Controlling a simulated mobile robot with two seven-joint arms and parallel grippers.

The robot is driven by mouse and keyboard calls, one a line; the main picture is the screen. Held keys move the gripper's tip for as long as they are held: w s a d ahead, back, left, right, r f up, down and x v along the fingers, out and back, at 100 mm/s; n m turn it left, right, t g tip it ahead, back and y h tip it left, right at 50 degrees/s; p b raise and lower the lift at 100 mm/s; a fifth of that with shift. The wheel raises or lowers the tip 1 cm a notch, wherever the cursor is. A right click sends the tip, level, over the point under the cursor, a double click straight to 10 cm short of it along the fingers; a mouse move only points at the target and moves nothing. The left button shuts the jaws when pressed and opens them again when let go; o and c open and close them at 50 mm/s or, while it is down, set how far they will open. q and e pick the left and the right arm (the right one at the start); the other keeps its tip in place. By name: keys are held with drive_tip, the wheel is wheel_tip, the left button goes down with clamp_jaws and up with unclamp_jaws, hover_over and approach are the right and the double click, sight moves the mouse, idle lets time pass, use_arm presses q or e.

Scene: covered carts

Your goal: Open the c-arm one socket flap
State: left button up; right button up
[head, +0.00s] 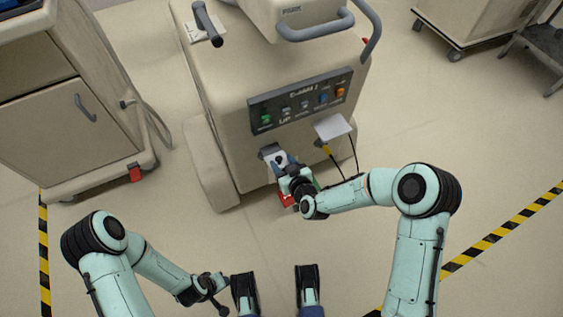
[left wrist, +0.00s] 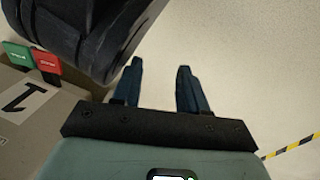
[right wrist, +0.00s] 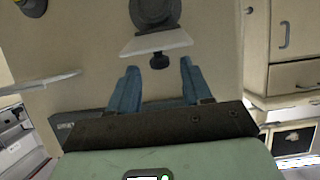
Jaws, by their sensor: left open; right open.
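The c-arm cart (head: 222,80) stands in front of me. A pale flap with a dark knob (right wrist: 157,43) stands out from its face in the right wrist view, and a dark round socket (right wrist: 155,12) shows beyond it. How far the flap is swung cannot be told. My right gripper (head: 282,165) is at this socket; its fingers (right wrist: 157,85) are open, with the knob just beyond and between the tips. It appears empty. My left gripper (left wrist: 155,78) is open and empty, low over the floor beside a dark rounded part.
A second pale plate (head: 332,127) stands out to the right, with a yellow plug (head: 325,146) and cables below it. The control panel (head: 300,100) is above. A drawer cart (head: 70,100) stands left. Red and green tags (left wrist: 48,63) show near the left gripper.

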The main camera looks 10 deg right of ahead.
drive_tip(key=shift+w+a+f, duration=0.25)
drive_tip(key=shift+w, duration=0.4)
use_arm(q)
drive_tip(key=shift+s+f, duration=0.3)
drive_tip(key=shift+s, duration=0.1)
